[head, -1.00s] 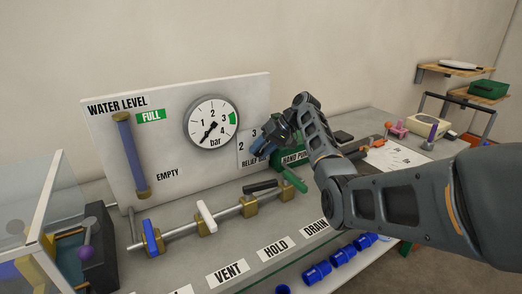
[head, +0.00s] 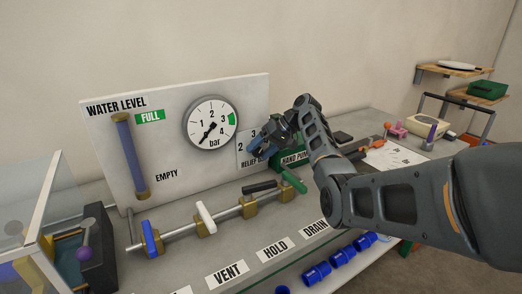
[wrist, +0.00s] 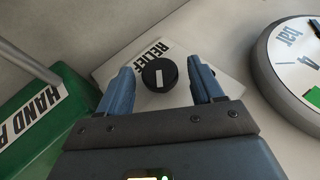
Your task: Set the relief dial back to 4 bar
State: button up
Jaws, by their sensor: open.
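The relief dial (wrist: 159,75) is a round black knob with a white mark, on a white plate (wrist: 205,52) lettered RELIEF in the wrist view. The dial stands between the two blue fingers of my gripper (wrist: 161,72), which are open with a gap on each side of it. In the head view my gripper (head: 262,144) is in front of the relief plate (head: 241,146) and hides the dial; the numbers 2 and 3 show beside it. I cannot read the dial's setting.
A round pressure gauge (head: 211,122) hangs left of the plate, its needle pointing to the lower left. The green hand pump (head: 293,158) is close on the right. A pipe with valve handles (head: 205,217) runs below. Blue fittings (head: 342,257) line the front edge.

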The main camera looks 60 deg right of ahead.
jog(key=b+v, duration=0.1)
jog(key=v, duration=0.6)
jog(key=shift+s+r, duration=0.25)
jog(key=shift+s, duration=0.05)
jog(key=shift+d+b, duration=0.1)
jog(key=shift+b, duration=0.2)
